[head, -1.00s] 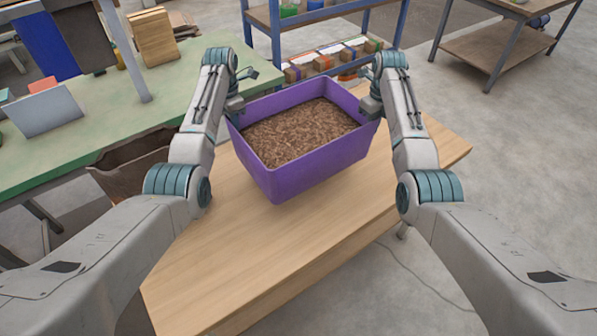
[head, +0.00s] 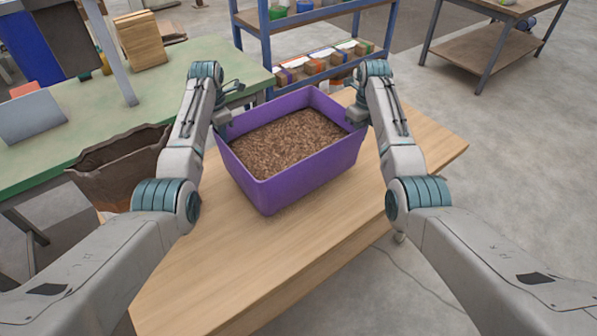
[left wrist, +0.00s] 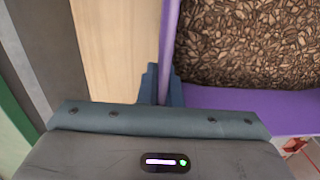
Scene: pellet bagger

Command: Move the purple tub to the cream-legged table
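The purple tub (head: 300,175) is full of brown pellets and looks level. In the head view it is over a light wooden table (head: 215,265); I cannot tell whether its base touches the top. My left gripper (head: 222,118) is at the tub's left wall. In the left wrist view its fingers (left wrist: 161,88) stand on both sides of the purple wall (left wrist: 167,45), shut on it. My right gripper (head: 357,112) is at the opposite wall, seemingly shut on the rim, its fingertips mostly hidden.
A green-topped bench (head: 170,97) stands at the left, with a brown open bin (head: 120,170) beside it. A blue-framed shelf (head: 265,45) with small boxes is behind the tub. Another table (head: 485,52) is at the far right. The floor at right is clear.

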